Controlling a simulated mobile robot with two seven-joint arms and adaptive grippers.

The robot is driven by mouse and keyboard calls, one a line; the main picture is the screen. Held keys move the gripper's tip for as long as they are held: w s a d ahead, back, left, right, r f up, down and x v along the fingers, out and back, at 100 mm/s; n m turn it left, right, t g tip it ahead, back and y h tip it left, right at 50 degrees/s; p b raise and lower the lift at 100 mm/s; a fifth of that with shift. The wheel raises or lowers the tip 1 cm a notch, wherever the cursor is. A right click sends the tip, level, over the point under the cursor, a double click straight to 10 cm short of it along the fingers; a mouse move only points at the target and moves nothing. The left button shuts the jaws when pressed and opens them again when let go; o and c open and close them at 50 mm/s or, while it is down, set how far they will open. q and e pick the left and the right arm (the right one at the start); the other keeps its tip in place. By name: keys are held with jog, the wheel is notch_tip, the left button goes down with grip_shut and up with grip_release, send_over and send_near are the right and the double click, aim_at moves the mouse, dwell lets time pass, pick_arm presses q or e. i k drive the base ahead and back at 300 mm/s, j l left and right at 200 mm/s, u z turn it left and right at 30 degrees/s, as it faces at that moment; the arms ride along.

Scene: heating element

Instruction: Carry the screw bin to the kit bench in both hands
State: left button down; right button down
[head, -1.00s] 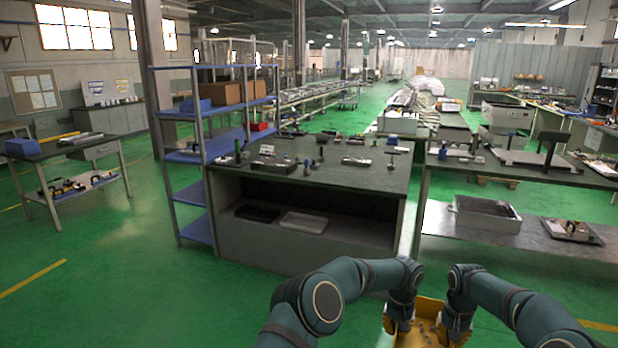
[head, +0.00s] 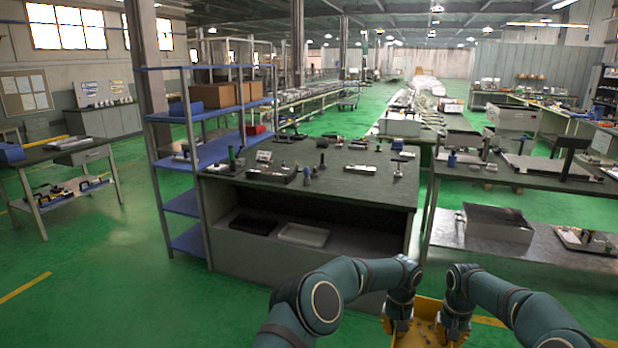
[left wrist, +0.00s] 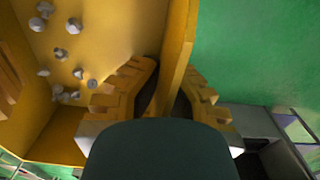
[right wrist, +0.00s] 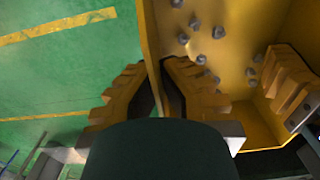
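The yellow screw bin (head: 428,308) is held in front of me at the bottom of the head view, with its lower part cut off. My left gripper (left wrist: 172,75) is shut on one bin wall, a finger on each side. My right gripper (right wrist: 152,72) is shut on another wall the same way. Several grey screws (left wrist: 72,26) lie loose on the bin floor; they also show in the right wrist view (right wrist: 218,32). A dark-topped bench (head: 350,185) with small tools and parts stands ahead; I cannot tell whether it is the kit bench.
A blue shelf rack (head: 183,205) adjoins the bench's left side. A second bench (head: 500,180) with trays and a lower shelf is at the right. A side table (head: 50,150) stands far left. Green floor (head: 110,280) is open at left and in front.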

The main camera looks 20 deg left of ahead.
aim_at(372, 191)
jog(key=i+j, duration=1.1)
jog(key=i, duration=0.25)
jog(key=i+j, duration=0.65)
jog(key=i, duration=0.25)
jog(key=i+j, duration=0.15)
jog(key=i, duration=0.9)
